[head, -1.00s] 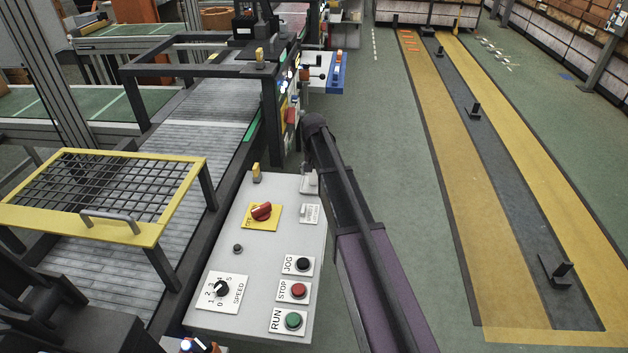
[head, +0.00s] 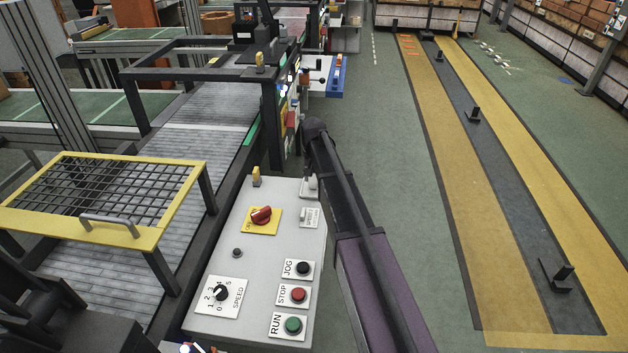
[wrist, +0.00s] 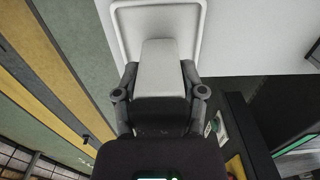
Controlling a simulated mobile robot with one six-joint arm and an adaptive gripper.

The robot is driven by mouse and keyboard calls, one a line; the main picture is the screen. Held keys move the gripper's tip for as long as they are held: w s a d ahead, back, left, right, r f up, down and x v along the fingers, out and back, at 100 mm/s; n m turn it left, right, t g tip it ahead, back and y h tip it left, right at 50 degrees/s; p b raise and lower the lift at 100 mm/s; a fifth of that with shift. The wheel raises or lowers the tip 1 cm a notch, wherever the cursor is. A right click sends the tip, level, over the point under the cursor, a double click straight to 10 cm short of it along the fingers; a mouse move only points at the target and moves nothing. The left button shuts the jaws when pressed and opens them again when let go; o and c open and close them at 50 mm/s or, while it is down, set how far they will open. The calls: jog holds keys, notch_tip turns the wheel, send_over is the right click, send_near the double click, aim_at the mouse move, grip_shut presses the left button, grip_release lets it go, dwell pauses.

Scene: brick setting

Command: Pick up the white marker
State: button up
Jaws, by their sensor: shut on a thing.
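In the wrist view a pale grey-white, blocky thing, taken to be the white marker (wrist: 160,68), sits between the two dark fingers of my gripper (wrist: 158,82). The fingers are closed against its sides. Its far end overlaps a white plate with a rounded rim (wrist: 201,12). I cannot tell whether it touches that plate. In the head view my dark and purple arm runs along the right side of the control panel, and I cannot make out the gripper or the held thing clearly there.
A conveyor (head: 100,270) with a yellow-framed mesh guard (head: 148,236) lies to the left. Open green floor (head: 400,200) and yellow floor lanes (head: 470,200) lie to the right.

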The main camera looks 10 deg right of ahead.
jog(key=shift+r, duration=0.15)
notch_tip(320, 180, up, 4)
jog(key=p, duration=0.3)
jog(key=shift+f+p, duration=0.25)
jog(key=shift+p, duration=0.15)
jog(key=s, duration=1)
jog(key=s+a+r+p, duration=0.1)
jog(key=s, duration=0.5)
jog(key=shift+r, duration=0.1)
jog(key=o, duration=0.6)
jog(key=c, duration=0.4)
notch_tip(320, 180, up, 17)
jog(key=p, duration=1.7)
jog(key=shift+r+p, duration=0.2)
jog(key=shift+p, duration=0.15)
